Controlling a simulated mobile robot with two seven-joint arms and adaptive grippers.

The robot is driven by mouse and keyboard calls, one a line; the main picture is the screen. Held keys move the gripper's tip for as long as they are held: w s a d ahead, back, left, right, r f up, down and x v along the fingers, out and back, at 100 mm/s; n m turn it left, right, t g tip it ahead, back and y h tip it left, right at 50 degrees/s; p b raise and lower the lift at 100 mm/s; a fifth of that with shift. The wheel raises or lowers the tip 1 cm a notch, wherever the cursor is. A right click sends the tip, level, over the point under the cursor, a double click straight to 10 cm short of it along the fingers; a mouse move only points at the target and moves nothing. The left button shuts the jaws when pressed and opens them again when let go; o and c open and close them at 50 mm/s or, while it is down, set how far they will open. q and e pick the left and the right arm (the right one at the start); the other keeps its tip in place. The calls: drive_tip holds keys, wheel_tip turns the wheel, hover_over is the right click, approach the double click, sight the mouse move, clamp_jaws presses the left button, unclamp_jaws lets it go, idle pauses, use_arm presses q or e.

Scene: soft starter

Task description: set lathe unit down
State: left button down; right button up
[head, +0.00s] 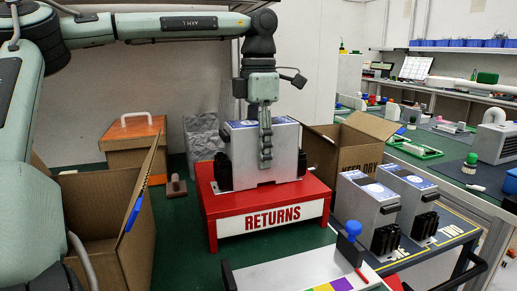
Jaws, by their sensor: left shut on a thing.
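My left gripper (265,155) comes down from above and is shut on a grey box-shaped unit (240,155) with a blue-and-white top and black parts at its sides. I take this for the lathe unit, but no name on it is legible. The unit is upright over the red stand (211,215) marked RETURNS. Its lower edge appears to meet the stand's top, though I cannot tell whether it rests there. The gripper hides the middle of its front. My right gripper is out of view.
Two similar grey units (365,207) (408,192) stand on a dark platform (470,232) at right. Open cardboard boxes stand at left (100,215) and behind the stand (357,145). An orange box (133,145) is at back left. A white board (270,275) is in front.

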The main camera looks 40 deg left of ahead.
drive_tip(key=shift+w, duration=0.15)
use_arm(q)
drive_tip(key=c, duration=0.8)
unclamp_jaws()
drive_tip(key=shift+o, duration=0.5)
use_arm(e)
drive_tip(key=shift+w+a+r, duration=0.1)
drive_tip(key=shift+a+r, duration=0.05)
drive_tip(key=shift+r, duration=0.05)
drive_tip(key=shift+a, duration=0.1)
